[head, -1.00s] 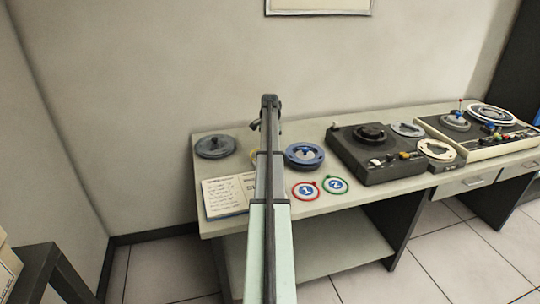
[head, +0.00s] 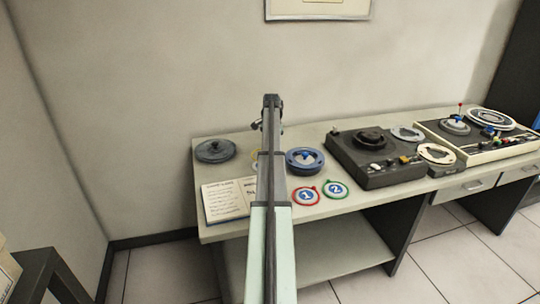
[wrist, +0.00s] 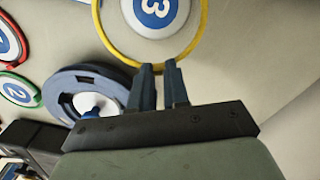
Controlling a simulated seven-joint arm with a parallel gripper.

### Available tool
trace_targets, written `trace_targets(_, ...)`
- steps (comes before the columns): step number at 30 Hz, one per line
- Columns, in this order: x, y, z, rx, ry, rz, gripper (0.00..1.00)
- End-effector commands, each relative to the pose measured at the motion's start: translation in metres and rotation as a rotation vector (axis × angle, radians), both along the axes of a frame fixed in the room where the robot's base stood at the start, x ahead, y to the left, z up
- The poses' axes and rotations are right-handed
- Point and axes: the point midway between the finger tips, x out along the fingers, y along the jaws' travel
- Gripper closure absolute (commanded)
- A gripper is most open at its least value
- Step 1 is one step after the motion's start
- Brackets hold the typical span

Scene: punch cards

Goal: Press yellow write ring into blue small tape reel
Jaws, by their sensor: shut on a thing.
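The yellow write ring (wrist: 106,42) shows in the wrist view, its near rim between the fingertips of my gripper (wrist: 158,70), which is shut on it. Through the ring I see a blue and white disc marked 3 (wrist: 155,10); I cannot tell how high the ring is above it. The blue small tape reel (wrist: 65,82) lies to the left of the fingers, with a blue knob at its centre. In the head view the reel (head: 305,167) lies right of my arm. A sliver of the ring (head: 254,153) shows left of my arm, which hides the fingertips.
A red ring (head: 293,197) and a green ring (head: 347,191) lie around numbered discs in front of the reel. A grey reel (head: 215,156) and an open booklet (head: 225,212) lie at the left. A dark tape deck (head: 350,172) stands right of the blue reel.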

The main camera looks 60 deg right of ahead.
Motion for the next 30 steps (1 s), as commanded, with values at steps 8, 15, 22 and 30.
trace_targets(8,-0.070,-0.039,0.021,-0.002,0.000,-0.085,1.00)
trace_targets(15,-0.142,-0.072,0.053,-0.001,-0.001,-0.170,1.00)
trace_targets(22,-0.188,-0.086,0.082,-0.001,-0.001,-0.278,1.00)
trace_targets(30,-0.187,-0.075,0.083,0.001,0.000,-0.455,1.00)
